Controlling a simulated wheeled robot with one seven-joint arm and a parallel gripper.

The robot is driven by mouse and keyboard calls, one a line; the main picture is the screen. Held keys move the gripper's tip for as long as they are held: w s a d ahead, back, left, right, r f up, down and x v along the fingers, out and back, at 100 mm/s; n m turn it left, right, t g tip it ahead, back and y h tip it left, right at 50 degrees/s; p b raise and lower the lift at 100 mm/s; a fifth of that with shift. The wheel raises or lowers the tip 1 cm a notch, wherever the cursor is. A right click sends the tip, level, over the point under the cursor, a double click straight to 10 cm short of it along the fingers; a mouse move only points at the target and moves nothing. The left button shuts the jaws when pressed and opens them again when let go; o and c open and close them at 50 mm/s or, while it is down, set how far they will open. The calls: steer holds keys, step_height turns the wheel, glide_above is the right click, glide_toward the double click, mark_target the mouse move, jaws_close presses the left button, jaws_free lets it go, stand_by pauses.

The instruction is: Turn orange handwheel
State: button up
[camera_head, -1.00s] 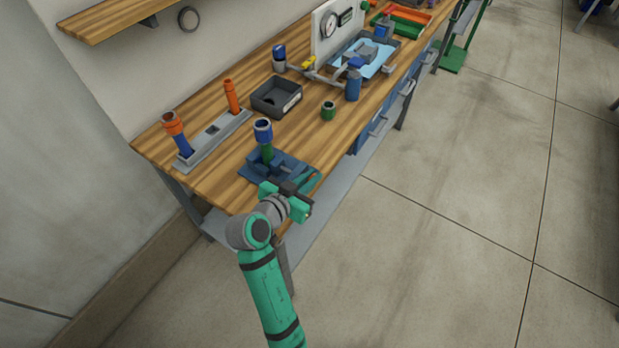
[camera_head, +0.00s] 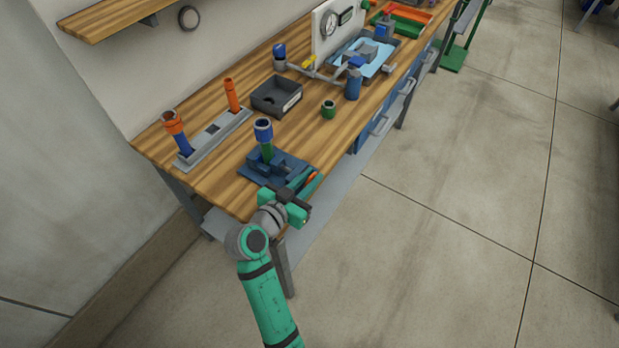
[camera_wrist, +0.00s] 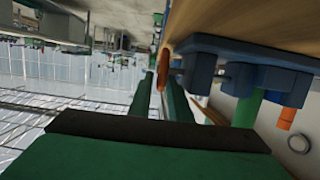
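The orange handwheel (camera_wrist: 164,66) shows nearly edge-on in the wrist view, beside the blue fixture (camera_wrist: 225,55). My gripper (camera_wrist: 162,78) has its two green fingers apart, with the handwheel's rim at the gap between their tips. I cannot tell whether either finger touches it. In the head view only a small orange piece of the handwheel (camera_head: 311,177) shows by my gripper (camera_head: 308,182), at the front edge of the bench. The blue fixture (camera_head: 262,176) there carries a green upright with a blue cap (camera_head: 263,130).
The wooden bench (camera_head: 215,185) holds a grey rack (camera_head: 212,138) with orange-topped parts, a dark box (camera_head: 277,96) and a green ring (camera_head: 328,109). A gauge panel (camera_head: 328,28) stands farther back.

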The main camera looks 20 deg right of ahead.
steer(key=v, duration=1)
steer(key=shift+s+a, duration=0.25)
